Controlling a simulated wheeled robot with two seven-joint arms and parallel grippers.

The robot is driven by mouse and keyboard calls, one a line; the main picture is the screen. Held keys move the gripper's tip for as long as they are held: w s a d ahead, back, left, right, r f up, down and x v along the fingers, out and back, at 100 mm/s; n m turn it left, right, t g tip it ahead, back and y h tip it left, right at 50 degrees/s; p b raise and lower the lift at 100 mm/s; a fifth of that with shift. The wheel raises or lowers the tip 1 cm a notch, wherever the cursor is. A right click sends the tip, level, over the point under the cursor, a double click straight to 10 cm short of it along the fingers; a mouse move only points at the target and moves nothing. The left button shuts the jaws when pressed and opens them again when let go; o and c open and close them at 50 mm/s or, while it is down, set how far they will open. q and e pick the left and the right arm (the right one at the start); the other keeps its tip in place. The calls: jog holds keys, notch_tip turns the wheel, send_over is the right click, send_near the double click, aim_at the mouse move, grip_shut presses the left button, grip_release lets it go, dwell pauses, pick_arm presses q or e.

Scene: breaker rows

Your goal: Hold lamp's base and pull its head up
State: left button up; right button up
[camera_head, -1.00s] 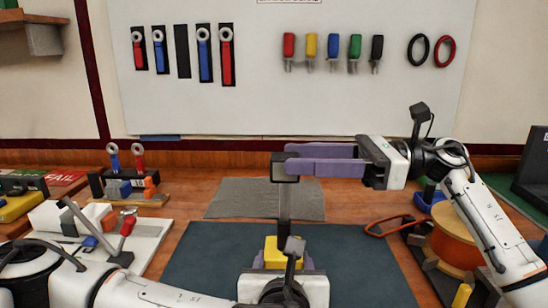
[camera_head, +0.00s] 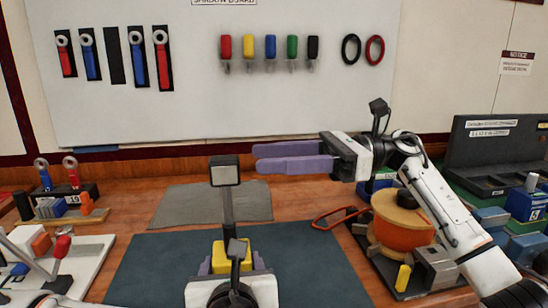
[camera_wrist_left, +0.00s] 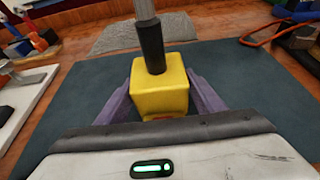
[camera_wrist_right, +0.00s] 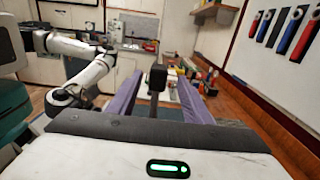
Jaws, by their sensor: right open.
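The lamp has a yellow block base (camera_head: 220,253), a dark upright pole (camera_head: 228,213) and a square grey head with a dark rim (camera_head: 225,171). My left gripper (camera_wrist_left: 160,88) has its purple fingers on both sides of the yellow base (camera_wrist_left: 160,92), pressed against it. My right gripper (camera_head: 257,158) is open and empty, reaching in from the right at about head height. Its fingertips stop short of the lamp head, with a gap between. In the right wrist view the lamp head (camera_wrist_right: 158,77) shows beyond and between the open fingers.
A dark mat (camera_head: 300,268) lies under the lamp, a grey cloth (camera_head: 210,202) behind it. An orange spool (camera_head: 402,220) and red-handled pliers (camera_head: 338,217) are at right. A white board (camera_head: 60,265) with a red-handled tool is at left. Tools hang on the wall board (camera_head: 200,90).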

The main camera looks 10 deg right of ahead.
pick_arm(q)
jog(key=o, duration=0.3)
